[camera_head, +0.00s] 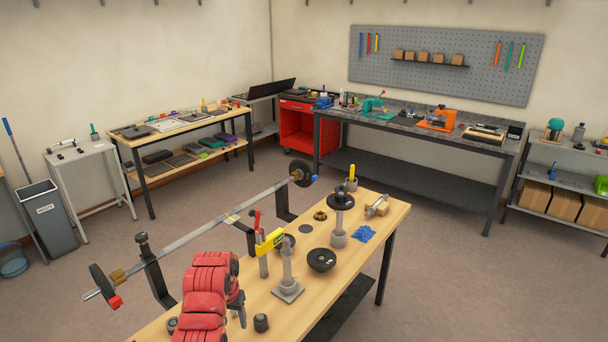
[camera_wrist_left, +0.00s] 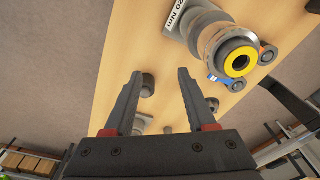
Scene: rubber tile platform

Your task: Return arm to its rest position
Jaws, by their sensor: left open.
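My left arm (camera_head: 205,290), red and jointed, comes in at the bottom of the head view over the near end of the wooden workbench (camera_head: 258,298). Its dark gripper (camera_head: 238,302) is partly hidden behind the arm there. In the left wrist view the two grey fingers of the left gripper (camera_wrist_left: 160,78) stand wide apart. Nothing is held between them; bench top and small grey parts show beyond. A grey post with a square base (camera_head: 288,285) stands just right of the arm. My right gripper is in neither view.
A barbell-like shaft (camera_head: 200,232) lies along the bench's left side on dark supports. A yellow-and-red tool (camera_head: 270,241), a black round weight (camera_head: 321,260) and a blue cloth (camera_head: 363,234) are on the bench. Open floor (camera_head: 440,280) lies to the right.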

